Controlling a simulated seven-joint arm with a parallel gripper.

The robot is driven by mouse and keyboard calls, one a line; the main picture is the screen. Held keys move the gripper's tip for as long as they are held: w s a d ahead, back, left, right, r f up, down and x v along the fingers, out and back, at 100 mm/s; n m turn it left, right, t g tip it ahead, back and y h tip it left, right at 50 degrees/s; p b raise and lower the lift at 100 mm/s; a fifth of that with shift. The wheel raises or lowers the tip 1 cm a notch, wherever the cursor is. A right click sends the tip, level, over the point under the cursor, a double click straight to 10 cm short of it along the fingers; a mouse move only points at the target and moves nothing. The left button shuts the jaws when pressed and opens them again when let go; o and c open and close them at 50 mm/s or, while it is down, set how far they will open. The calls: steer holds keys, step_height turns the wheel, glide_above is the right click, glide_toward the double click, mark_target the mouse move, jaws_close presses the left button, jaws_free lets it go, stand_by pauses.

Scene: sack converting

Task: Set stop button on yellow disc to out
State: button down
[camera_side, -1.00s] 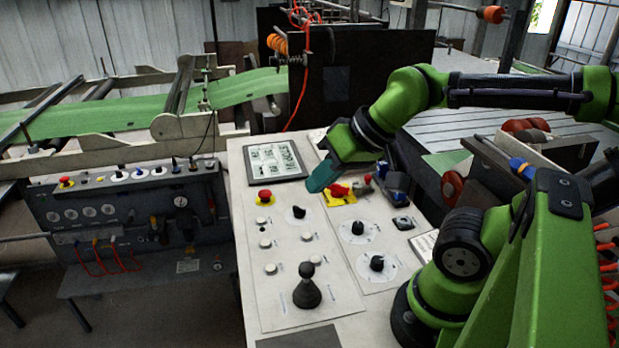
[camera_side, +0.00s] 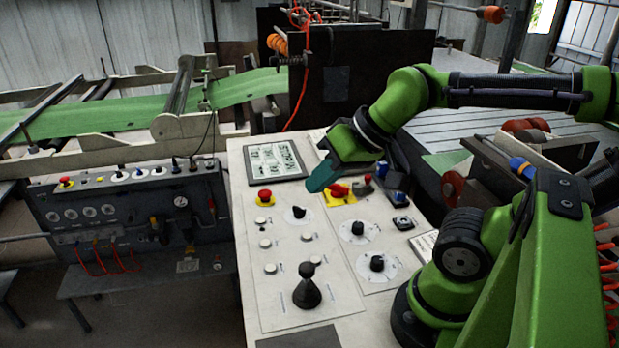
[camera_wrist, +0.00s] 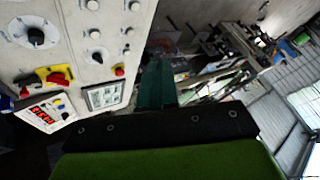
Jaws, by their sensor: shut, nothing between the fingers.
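The stop button (camera_side: 265,194) is a red mushroom head on a yellow disc, near the upper left of the white control panel in the side view. It also shows in the wrist view as a red cap (camera_wrist: 119,71) near the panel's edge. Whether it is pressed in or out I cannot tell. My gripper (camera_side: 312,187) has teal fingers, shut and empty. In the side view they appear right of the stop button, apart from it, beside a red rotary handle on a yellow square plate (camera_side: 343,196). In the wrist view the fingers (camera_wrist: 156,68) lie right of the button.
The panel (camera_side: 240,215) carries a black selector (camera_side: 299,212), several white buttons, dials and a black joystick (camera_side: 307,290). A framed screen (camera_side: 276,162) lies behind the stop button. A small red-topped switch (camera_side: 367,180) stands right of the yellow plate.

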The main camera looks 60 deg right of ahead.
steer(key=c, duration=1.6)
jaws_free()
steer(key=shift+f, duration=0.1)
steer(key=o, duration=0.4)
steer(key=shift+w+d+f+g, duration=0.4)
steer(key=shift+w+f+g, duration=0.1)
steer(key=shift+w+f, duration=0.2)
steer(key=o, duration=0.6)
steer(key=w+d, duration=0.1)
steer(key=w, duration=0.1)
steer(key=w+d+m+g, duration=0.1)
steer(key=w, duration=0.2)
steer(key=w+d+m, duration=0.1)
steer(key=w+d, duration=0.1)
steer(key=w, duration=0.1)
steer(key=shift+d+r+g, duration=0.1)
steer(key=shift+g, duration=0.2)
steer(key=m+g+h, duration=0.2)
steer(key=m+g, duration=0.3)
steer(key=m, duration=0.3)
glide_above(264, 192)
steer(key=shift+f, duration=2.25)
step_height(264, 192, down, 16)
steer(key=shift+f, duration=0.15)
